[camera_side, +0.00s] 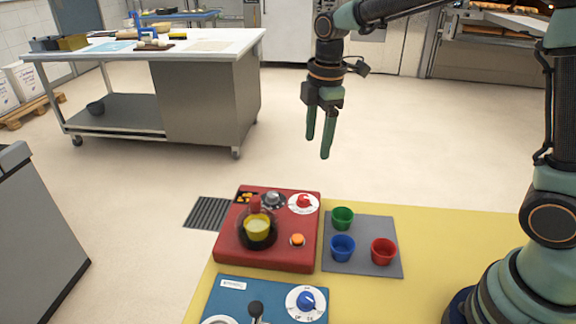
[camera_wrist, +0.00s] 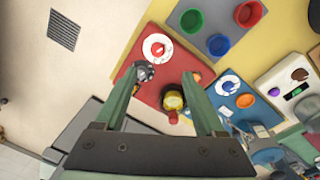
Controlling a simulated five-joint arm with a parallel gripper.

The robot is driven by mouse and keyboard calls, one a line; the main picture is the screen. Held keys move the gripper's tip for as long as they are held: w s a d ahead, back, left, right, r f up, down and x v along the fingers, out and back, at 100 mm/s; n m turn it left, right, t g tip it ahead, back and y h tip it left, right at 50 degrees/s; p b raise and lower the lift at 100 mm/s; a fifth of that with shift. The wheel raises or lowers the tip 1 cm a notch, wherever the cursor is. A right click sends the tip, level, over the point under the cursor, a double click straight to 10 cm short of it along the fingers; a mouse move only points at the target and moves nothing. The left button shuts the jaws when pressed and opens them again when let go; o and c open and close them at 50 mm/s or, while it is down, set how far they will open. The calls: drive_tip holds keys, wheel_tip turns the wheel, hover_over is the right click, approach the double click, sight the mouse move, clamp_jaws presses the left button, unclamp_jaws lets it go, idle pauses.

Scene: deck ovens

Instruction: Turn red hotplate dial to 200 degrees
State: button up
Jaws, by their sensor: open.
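The red hotplate (camera_side: 285,260) sits on the yellow worktop. Its red dial (camera_side: 304,201), on a white scale disc, is at the far right corner; the dial also shows in the wrist view (camera_wrist: 158,49). The scale marks are too small to read. My gripper (camera_side: 318,148) is open and empty, pointing down, well above and behind the hotplate in the side view. In the wrist view its spread fingers (camera_wrist: 162,70) appear over the hotplate, with the dial beyond the tips. Nothing touches the dial.
On the hotplate are a grey knob (camera_side: 272,200), a yellow cup (camera_side: 257,224) and an orange button (camera_side: 297,240). A grey mat (camera_side: 362,264) holds green (camera_side: 343,217), blue (camera_side: 342,247) and red (camera_side: 383,250) cups. A blue unit (camera_side: 250,296) with a blue dial (camera_side: 306,300) stands in front.

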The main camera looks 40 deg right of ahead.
sight(304, 197)
drive_tip(key=f+n, duration=0.1)
drive_tip(key=f, duration=0.4)
drive_tip(key=w+a+f+n, duration=0.1)
drive_tip(key=f, duration=0.4)
drive_tip(key=w+f+n+g, duration=0.1)
drive_tip(key=f, duration=0.4)
drive_tip(key=shift+w+a+f, duration=0.1)
drive_tip(key=shift+a+f, duration=0.05)
drive_tip(key=shift+f, duration=0.15)
clamp_jaws()
